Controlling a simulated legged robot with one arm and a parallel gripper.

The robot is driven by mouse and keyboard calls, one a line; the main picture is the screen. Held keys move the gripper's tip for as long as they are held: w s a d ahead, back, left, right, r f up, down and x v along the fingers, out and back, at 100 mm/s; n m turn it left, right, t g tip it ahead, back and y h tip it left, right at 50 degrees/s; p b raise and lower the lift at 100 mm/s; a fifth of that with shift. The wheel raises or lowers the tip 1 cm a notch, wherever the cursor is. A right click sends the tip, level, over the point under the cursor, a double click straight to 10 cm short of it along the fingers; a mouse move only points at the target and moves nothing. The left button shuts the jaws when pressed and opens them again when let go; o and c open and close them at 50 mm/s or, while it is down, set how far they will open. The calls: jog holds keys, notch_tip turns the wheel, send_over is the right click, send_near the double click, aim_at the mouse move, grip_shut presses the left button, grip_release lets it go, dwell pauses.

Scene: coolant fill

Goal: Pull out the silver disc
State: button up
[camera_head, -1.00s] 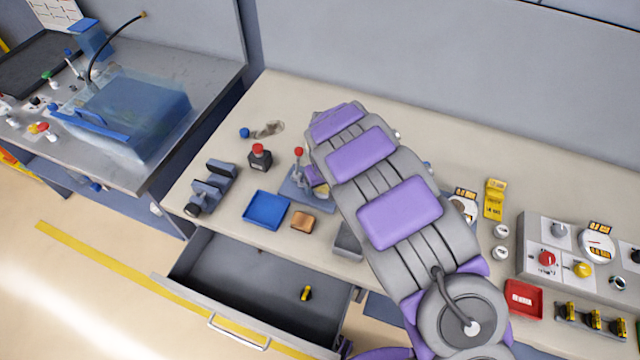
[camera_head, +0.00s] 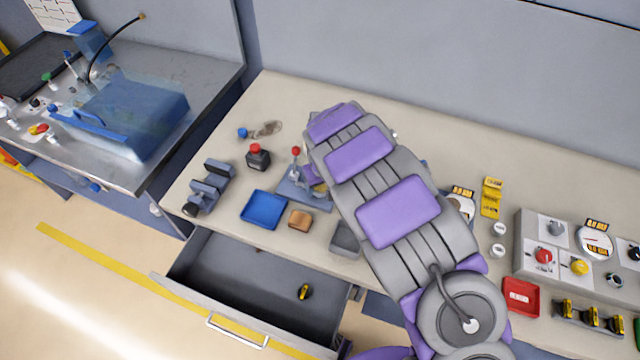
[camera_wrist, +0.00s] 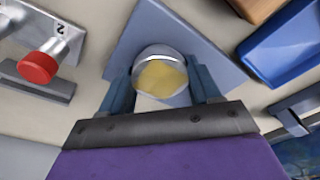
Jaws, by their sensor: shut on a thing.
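In the wrist view, the silver disc (camera_wrist: 160,58) has a bright round rim and a yellowish middle. It sits between the two blue-grey fingers of my gripper (camera_wrist: 162,84), which are shut on it from both sides. Behind it is a blue-grey plate (camera_wrist: 200,35). In the head view, this plate (camera_head: 291,190) stands on the bench with a red-knobbed lever (camera_head: 296,151). My arm covers much of that spot, so the disc's seating cannot be made out there.
A red knob (camera_wrist: 38,67) stands at the left of the wrist view. A blue tray (camera_head: 264,210) and a brown block (camera_head: 300,220) lie beside the plate. An open drawer (camera_head: 235,275) juts out below the bench front, with a small yellow-black item inside.

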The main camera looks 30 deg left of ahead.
jog(key=shift+r, duration=0.4)
jog(key=shift+r+p, duration=0.6)
jog(key=shift+r, duration=1.45)
jog(key=shift+d, duration=0.1)
